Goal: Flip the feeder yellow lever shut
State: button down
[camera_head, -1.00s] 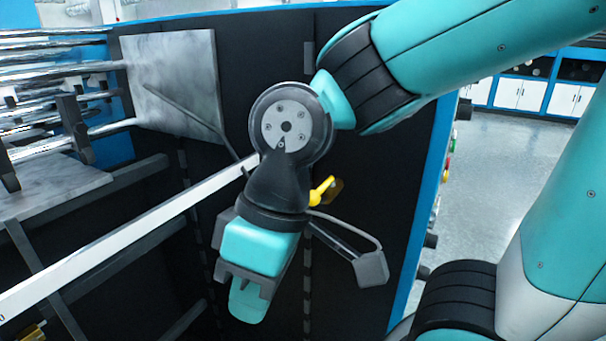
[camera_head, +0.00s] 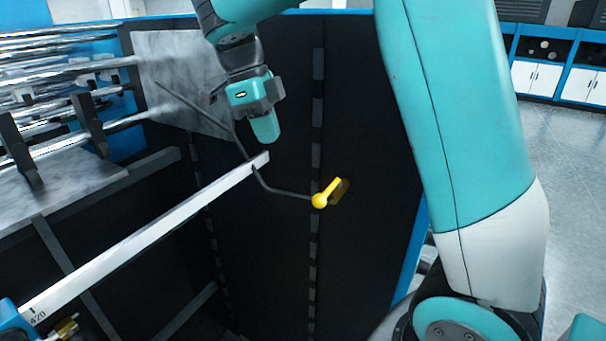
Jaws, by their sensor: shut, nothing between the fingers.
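The yellow lever (camera_head: 328,194) is on the black panel right of centre, in full view. Its round end is at the lower left and its handle tilts up to the right. A thin dark bent rod (camera_head: 285,193) runs from its round end to the left. My gripper (camera_head: 266,128) is above and left of the lever, clear of it, in front of the upper panel. Its teal fingers are together, pointing down, with nothing between them.
A white ruled bar (camera_head: 150,240) crosses from the lower left to the middle. Metal rollers (camera_head: 60,80) and a grey plate (camera_head: 175,75) stand at the left. The black panel (camera_head: 360,110) around the lever is bare. Open floor lies at the right.

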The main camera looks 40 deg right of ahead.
aim_at(329, 191)
jog(key=shift+w+d+r+m, duration=0.1)
jog(key=shift+w+m, duration=0.1)
jog(key=shift+m, duration=0.5)
jog(key=s+d+f, duration=0.3)
jog(key=s+f, duration=0.3)
jog(key=f, duration=0.4)
jog(key=shift+d+f, duration=0.15)
jog(key=shift+d, duration=0.15)
jog(key=shift+a, duration=0.15)
